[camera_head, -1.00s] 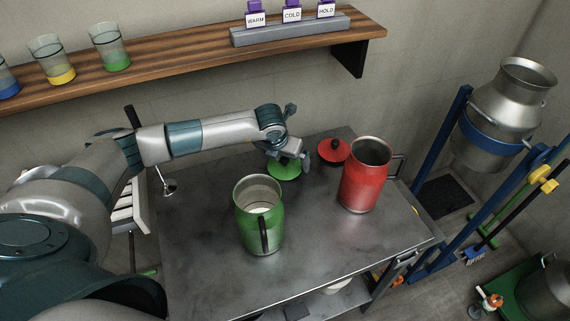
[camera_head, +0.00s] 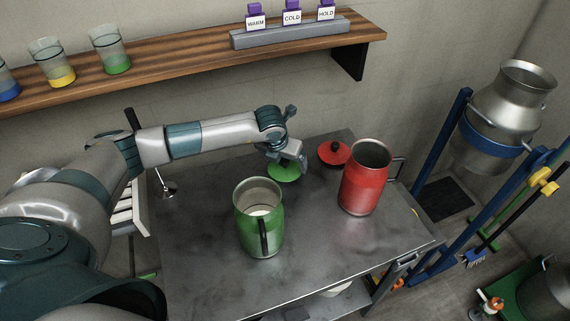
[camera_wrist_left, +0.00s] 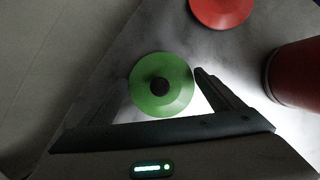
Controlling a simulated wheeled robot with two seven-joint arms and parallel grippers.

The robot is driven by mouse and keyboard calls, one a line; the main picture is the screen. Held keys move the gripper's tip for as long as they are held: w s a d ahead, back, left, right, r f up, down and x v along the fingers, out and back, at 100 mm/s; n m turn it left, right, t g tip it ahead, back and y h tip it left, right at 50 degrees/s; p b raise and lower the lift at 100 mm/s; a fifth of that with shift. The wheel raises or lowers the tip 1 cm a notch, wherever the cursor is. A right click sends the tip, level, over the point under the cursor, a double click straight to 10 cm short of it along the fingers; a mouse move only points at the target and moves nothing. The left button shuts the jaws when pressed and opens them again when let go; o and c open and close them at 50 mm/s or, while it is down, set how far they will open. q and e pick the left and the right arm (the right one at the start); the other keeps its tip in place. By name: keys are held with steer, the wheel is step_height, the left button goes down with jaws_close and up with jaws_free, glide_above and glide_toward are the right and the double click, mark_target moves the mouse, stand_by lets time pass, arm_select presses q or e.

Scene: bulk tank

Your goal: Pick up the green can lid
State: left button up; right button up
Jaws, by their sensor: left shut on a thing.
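The green can lid (camera_head: 284,173) is a round disc near the back of the metal table. In the left wrist view the green lid (camera_wrist_left: 148,102) shows whole, with a dark knob (camera_wrist_left: 160,87) at its centre. My left gripper (camera_head: 291,160) is low over the lid and shut on it; the hand partly hides the lid in the head view. The green can (camera_head: 259,218) stands upright and open in front. My right gripper is not in view.
A red lid (camera_head: 334,152) and an upright red can (camera_head: 366,178) stand close to the right of my gripper. A wooden shelf (camera_head: 180,61) with jars runs along the wall above. The table's front right (camera_head: 315,245) is clear.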

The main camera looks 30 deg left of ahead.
arm_select(q)
step_height(320, 180, up, 6)
steer(key=shift+f+b, duration=0.2)
steer(key=shift+b, duration=0.85)
step_height(320, 180, up, 4)
steer(key=shift+r+b, duration=0.1)
steer(key=shift+b, duration=0.4)
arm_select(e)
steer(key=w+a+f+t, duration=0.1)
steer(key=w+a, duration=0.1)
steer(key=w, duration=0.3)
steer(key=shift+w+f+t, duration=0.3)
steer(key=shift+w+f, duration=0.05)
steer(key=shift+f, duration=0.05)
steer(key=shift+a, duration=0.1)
